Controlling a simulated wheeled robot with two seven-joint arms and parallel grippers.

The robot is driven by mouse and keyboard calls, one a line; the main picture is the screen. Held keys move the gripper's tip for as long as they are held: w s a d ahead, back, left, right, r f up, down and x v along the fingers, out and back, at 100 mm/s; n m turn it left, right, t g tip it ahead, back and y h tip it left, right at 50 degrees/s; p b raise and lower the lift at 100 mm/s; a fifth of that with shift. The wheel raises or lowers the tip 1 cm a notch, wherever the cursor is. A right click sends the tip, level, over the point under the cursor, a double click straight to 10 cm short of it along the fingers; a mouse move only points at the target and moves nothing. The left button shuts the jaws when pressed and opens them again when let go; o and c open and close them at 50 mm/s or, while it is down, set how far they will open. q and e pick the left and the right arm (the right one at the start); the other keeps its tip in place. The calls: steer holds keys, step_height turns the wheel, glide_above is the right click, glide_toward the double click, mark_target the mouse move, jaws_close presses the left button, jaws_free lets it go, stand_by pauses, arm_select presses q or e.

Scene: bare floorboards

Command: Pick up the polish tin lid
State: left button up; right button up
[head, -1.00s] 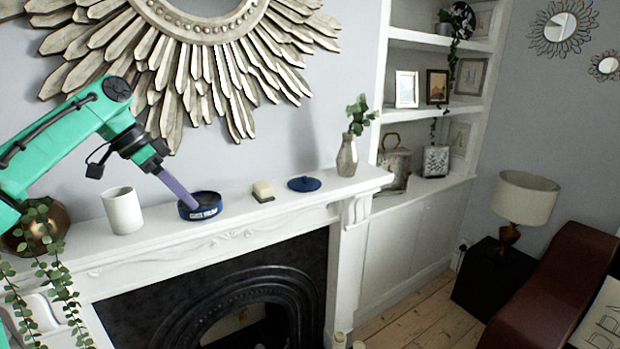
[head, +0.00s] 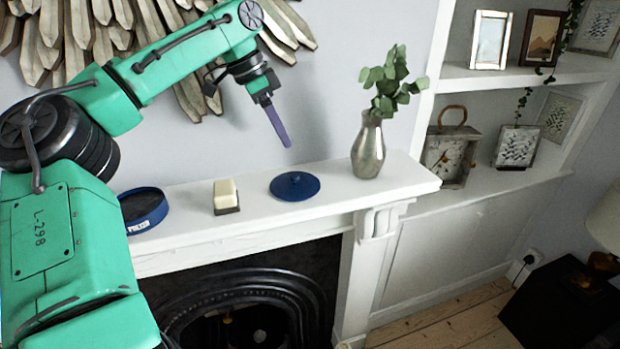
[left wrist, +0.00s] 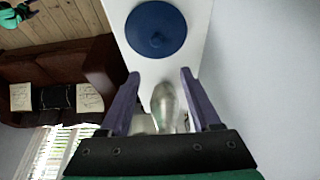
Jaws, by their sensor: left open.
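The polish tin lid (head: 295,186) is a flat blue disc with a small knob, lying on the white mantelpiece (head: 330,203). It also shows in the left wrist view (left wrist: 156,29), beyond the fingertips. The blue polish tin (head: 143,209) stands further left on the mantelpiece, partly hidden by my arm. My left gripper (head: 286,143) is above the lid and apart from it, with purple fingers pointing down. In the left wrist view its fingers (left wrist: 159,75) are spread and empty. My right gripper is not in view.
A brush with a cream top (head: 226,196) lies between tin and lid. A silver vase with leaves (head: 369,147) stands close to the right of the lid. The wall with the sunburst frame (head: 288,25) is behind.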

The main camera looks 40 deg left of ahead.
arm_select(q)
steer(key=p, duration=0.1)
glide_toward(294, 175)
steer(key=d+f, duration=0.2)
steer(key=w+f+p, duration=0.1)
steer(key=f, duration=0.1)
steer(key=w+f, duration=0.1)
steer(key=w+f+p, duration=0.1)
steer(key=f, duration=0.1)
steer(key=shift+w+f+p, duration=0.1)
steer(key=shift+f+p, duration=0.25)
steer(key=shift+f, duration=0.25)
steer(key=shift+s, duration=0.3)
steer(key=shift+s+r, duration=0.15)
steer(key=c, duration=0.5)
jaws_close()
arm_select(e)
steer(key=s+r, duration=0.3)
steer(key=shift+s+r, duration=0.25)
